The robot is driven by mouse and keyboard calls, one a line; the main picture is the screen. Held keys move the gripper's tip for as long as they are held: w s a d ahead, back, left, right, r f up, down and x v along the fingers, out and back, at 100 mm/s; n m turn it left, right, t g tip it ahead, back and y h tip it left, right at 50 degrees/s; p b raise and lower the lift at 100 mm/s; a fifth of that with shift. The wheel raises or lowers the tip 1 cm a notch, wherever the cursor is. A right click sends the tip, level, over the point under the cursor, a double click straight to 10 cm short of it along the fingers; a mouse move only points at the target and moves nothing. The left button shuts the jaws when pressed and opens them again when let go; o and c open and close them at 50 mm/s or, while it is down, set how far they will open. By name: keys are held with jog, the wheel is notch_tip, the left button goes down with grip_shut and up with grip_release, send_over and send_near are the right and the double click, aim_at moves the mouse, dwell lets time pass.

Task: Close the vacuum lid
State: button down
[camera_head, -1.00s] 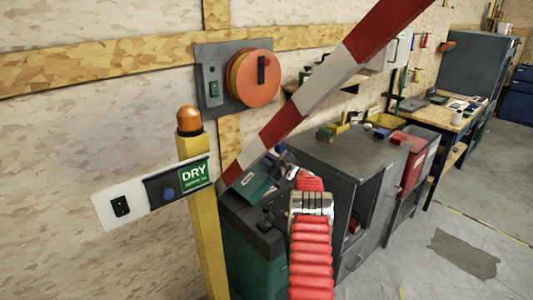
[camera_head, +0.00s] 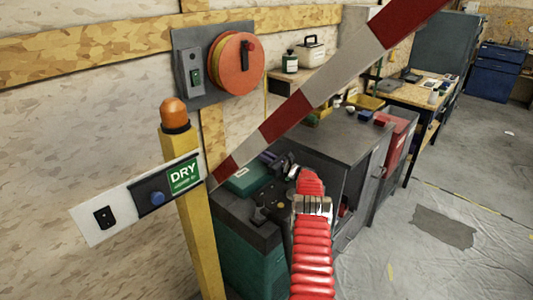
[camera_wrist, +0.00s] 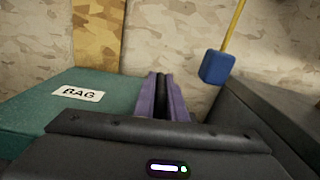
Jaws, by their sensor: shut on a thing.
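The vacuum (camera_head: 252,247) is a teal box with a dark top, standing by the wall. Its teal lid panel (camera_head: 250,178) shows above the dark top, partly behind the post and boom; in the wrist view the lid (camera_wrist: 75,98) carries a white BAG label and lies to the left of my fingers. My gripper (camera_head: 270,159) is at the lid's right side in the head view. In the wrist view my gripper's purple fingers (camera_wrist: 162,97) are closed around a narrow black bar (camera_wrist: 160,100). I cannot tell how the bar joins the lid.
A red-and-white boom (camera_head: 300,105) crosses in front of the vacuum. A yellow post (camera_head: 195,215) with an orange lamp stands at its left. A grey cabinet (camera_head: 325,145) is close on the right. A blue block (camera_wrist: 217,67) hangs on a yellow cord. Open floor lies right.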

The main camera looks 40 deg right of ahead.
jog(key=shift+w+a+f, duration=0.1)
jog(key=shift+a+f, duration=0.15)
jog(key=shift+f, duration=0.6)
jog(key=shift+s+d+f, duration=0.1)
jog(key=shift+s+d, duration=0.1)
jog(key=shift+d, duration=0.05)
jog(key=c, duration=2.2)
grip_release()
jog(key=shift+s+m, duration=0.1)
jog(key=shift+m, duration=0.2)
jog(key=o, duration=0.4)
jog(key=shift+d+r, duration=0.2)
jog(key=shift+r, duration=0.1)
jog(key=shift+s+d, duration=0.1)
jog(key=shift+s+r, duration=0.1)
jog(key=shift+s+d, duration=0.15)
jog(key=shift+s, duration=2.1)
jog(key=shift+s+d, duration=0.2)
jog(key=shift+s, duration=2)
jog(key=shift+s+d, duration=0.15)
jog(key=shift+s, duration=2.1)
